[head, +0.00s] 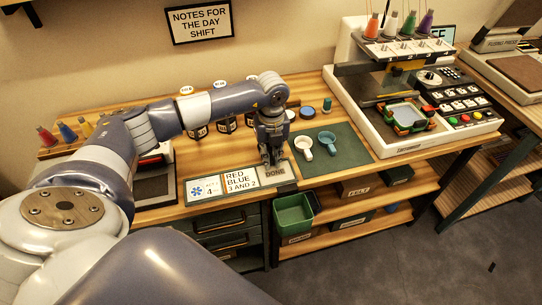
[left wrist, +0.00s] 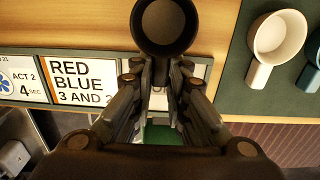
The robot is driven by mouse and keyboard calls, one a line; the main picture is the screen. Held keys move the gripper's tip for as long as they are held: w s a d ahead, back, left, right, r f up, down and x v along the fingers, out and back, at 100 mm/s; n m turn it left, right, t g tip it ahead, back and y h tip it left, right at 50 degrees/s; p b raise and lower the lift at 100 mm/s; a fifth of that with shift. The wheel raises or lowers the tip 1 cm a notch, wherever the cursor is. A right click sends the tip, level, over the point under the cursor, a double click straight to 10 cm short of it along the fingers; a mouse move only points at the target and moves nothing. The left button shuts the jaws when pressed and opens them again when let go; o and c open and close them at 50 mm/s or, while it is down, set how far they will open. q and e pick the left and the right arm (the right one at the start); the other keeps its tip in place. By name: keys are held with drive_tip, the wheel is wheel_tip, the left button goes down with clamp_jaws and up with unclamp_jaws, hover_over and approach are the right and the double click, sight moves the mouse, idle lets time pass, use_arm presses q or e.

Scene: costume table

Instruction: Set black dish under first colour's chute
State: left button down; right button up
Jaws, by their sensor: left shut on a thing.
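My left gripper (head: 271,160) points down over the front edge of the table, above the DONE sign (head: 275,172). In the left wrist view my left gripper (left wrist: 158,82) is shut on the handle of a round black dish (left wrist: 166,22), whose bowl lies beyond the fingertips. In the head view the dish is hidden behind the gripper. A card (head: 241,181) reads RED BLUE 3 AND 2. I cannot tell which part is a chute. My right gripper is not in view.
A white dish (head: 303,144) and a blue dish (head: 327,139) lie on the green mat (head: 350,150). An embroidery machine (head: 400,100) with coloured cones stands at right. A green bin (head: 293,214) sits below the table edge. An ACT 2 card (head: 205,190) lies left.

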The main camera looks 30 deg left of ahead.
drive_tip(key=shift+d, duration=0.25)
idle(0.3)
use_arm(q)
drive_tip(key=shift+w+a+f+b, duration=0.15)
drive_tip(key=shift+w+a+b, duration=0.35)
drive_tip(key=shift+w+a, duration=0.1)
drive_tip(key=shift+w+a+b, duration=0.95)
drive_tip(key=shift+w+a, duration=0.25)
drive_tip(key=shift+a, duration=0.3)
drive_tip(key=shift+w+a, duration=0.35)
drive_tip(key=shift+a, duration=0.05)
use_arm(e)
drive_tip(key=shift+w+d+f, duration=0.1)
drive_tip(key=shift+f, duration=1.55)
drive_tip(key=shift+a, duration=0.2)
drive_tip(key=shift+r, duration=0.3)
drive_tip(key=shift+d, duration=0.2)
use_arm(q)
drive_tip(key=shift+f, duration=0.65)
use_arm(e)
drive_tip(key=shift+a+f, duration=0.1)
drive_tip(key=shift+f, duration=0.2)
